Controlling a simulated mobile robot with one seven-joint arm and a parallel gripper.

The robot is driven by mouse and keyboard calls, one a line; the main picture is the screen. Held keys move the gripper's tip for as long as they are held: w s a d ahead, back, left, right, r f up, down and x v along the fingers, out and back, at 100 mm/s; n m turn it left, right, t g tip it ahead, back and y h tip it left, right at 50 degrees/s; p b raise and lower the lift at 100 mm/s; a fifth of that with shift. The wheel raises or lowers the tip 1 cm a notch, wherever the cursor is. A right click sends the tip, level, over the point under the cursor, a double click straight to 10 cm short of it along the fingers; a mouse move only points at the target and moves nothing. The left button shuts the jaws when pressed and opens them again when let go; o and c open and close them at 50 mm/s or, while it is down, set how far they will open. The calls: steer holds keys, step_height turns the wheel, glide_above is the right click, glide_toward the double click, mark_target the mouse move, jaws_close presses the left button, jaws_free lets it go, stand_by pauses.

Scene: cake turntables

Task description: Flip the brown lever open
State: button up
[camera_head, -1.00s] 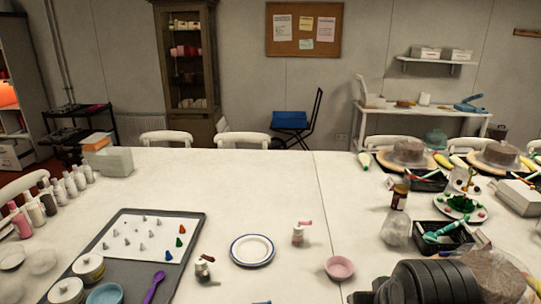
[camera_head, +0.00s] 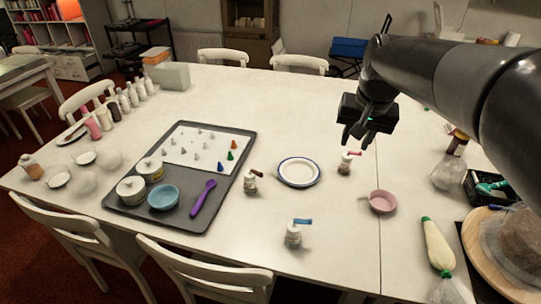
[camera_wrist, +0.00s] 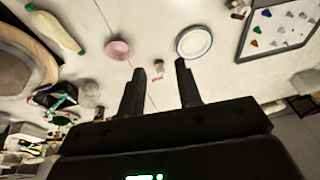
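The brown lever (camera_head: 256,173) sits on top of a small white bottle (camera_head: 250,185) between the grey tray and the plate. It sticks out to the right; whether it is shut or flipped is too small to tell. That bottle shows at the top edge of the wrist view (camera_wrist: 238,10). My gripper (camera_head: 357,138) hangs above the table at the right, well apart from the brown lever and nearer to a bottle with a pink-red lever (camera_head: 352,154). In the wrist view its two fingers (camera_wrist: 160,78) are spread with nothing held between them.
A bottle with a blue lever (camera_head: 302,221) stands near the front edge. A blue-rimmed plate (camera_head: 299,171) and a pink bowl (camera_head: 382,201) lie close by. The grey tray (camera_head: 187,219) carries jars, a blue bowl and a purple spoon. Chairs line the table.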

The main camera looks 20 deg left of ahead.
steer(key=w+a+f, duration=0.3)
steer(key=w+a, duration=0.4)
steer(key=g+h, duration=0.1)
steer(key=g, duration=0.2)
glide_above(257, 172)
steer(key=s+d, duration=0.1)
steer(key=d, duration=0.1)
step_height(257, 172, down, 16)
step_height(257, 172, down, 10)
steer(key=shift+s+f, duration=0.1)
steer(key=shift+s, duration=0.05)
steer(key=shift+c, duration=0.5)
jaws_close()
steer(key=shift+n, duration=0.3)
